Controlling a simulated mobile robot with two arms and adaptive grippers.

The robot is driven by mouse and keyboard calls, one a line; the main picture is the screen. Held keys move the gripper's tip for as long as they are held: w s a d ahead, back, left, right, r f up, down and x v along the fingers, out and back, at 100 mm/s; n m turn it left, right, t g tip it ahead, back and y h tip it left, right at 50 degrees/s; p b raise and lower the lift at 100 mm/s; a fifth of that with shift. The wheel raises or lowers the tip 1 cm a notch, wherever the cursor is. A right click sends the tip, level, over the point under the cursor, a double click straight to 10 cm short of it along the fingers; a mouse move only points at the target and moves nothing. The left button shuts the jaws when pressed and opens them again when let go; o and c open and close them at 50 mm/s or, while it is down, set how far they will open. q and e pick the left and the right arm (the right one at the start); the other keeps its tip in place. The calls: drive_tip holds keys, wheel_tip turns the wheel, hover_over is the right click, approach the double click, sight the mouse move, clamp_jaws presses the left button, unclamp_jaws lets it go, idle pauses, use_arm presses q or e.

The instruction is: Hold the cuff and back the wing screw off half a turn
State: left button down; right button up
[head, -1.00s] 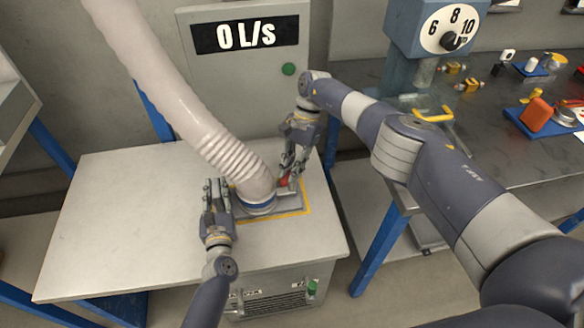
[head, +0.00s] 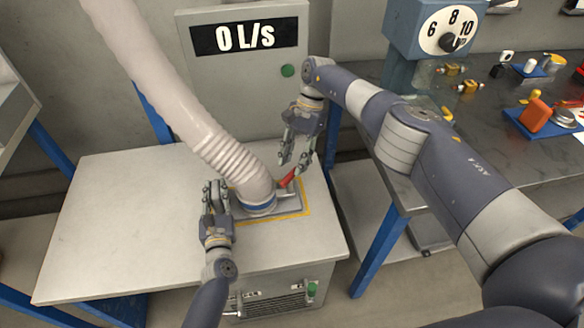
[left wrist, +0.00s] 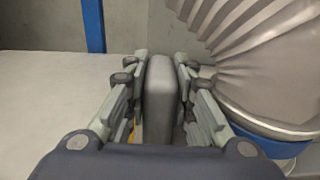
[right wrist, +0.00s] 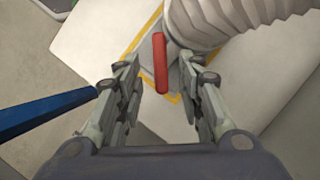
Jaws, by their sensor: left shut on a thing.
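The cuff (head: 258,206) is a grey and blue collar at the hose's lower end, seated on a plate; its blue band also shows in the left wrist view (left wrist: 268,133). My left gripper (head: 216,190) is shut on a grey upright grip block (left wrist: 159,92) beside the cuff. A red bar (head: 287,179), seemingly the wing screw's handle, sticks up at the cuff's right side. My right gripper (head: 292,163) is open just above it. In the right wrist view the red bar (right wrist: 161,62) lies between the spread fingertips, touching neither. The screw's thread is hidden.
A pale ribbed hose (head: 175,105) rises to the upper left. The white table (head: 120,220) is clear at left. Behind stands a grey cabinet (head: 250,62) reading 0 L/s. A dark bench (head: 490,130) with a dial column (head: 410,55) and small parts stands at right.

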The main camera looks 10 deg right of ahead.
drive_tip(key=shift+v, duration=1.95)
drive_tip(key=shift+o, duration=0.2)
